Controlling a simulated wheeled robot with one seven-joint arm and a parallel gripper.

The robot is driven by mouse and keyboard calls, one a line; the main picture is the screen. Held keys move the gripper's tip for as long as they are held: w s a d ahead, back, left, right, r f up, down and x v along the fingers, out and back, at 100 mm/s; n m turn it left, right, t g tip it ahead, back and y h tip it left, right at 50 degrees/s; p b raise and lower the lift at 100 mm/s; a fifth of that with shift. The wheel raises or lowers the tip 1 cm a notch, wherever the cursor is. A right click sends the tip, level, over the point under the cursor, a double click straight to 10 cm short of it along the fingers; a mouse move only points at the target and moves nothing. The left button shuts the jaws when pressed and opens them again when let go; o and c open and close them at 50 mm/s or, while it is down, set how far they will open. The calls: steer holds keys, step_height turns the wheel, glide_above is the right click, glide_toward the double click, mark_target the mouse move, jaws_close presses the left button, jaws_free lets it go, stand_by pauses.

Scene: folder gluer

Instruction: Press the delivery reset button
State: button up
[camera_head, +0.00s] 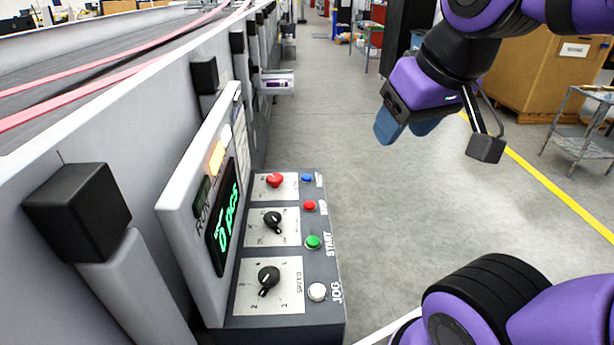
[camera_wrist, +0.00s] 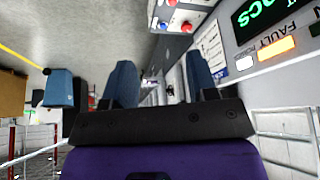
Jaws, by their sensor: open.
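No button reading "delivery reset" can be made out. The control panel (camera_head: 258,325) has a column of buttons: a blue button (camera_head: 307,178) at the far end with a label too small to read, a red button (camera_head: 309,205), a green START button (camera_head: 313,242) and a white JOG button (camera_head: 317,292). The blue button also shows in the wrist view (camera_wrist: 162,25). A small unit (camera_head: 277,82) with a purple front sits farther along the machine, its details unreadable. My gripper (camera_head: 406,128) is open and empty, right of the panel over the aisle, apart from everything.
The panel also carries a red mushroom knob (camera_head: 275,180) and two black dials, with an upright display (camera_head: 226,218) reading 0 pcs. The machine's grey side wall (camera_head: 150,100) runs along the left. The aisle floor (camera_head: 340,140) is clear. A cart (camera_head: 585,125) stands right.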

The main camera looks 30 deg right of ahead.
jaws_close()
stand_by(1.4)
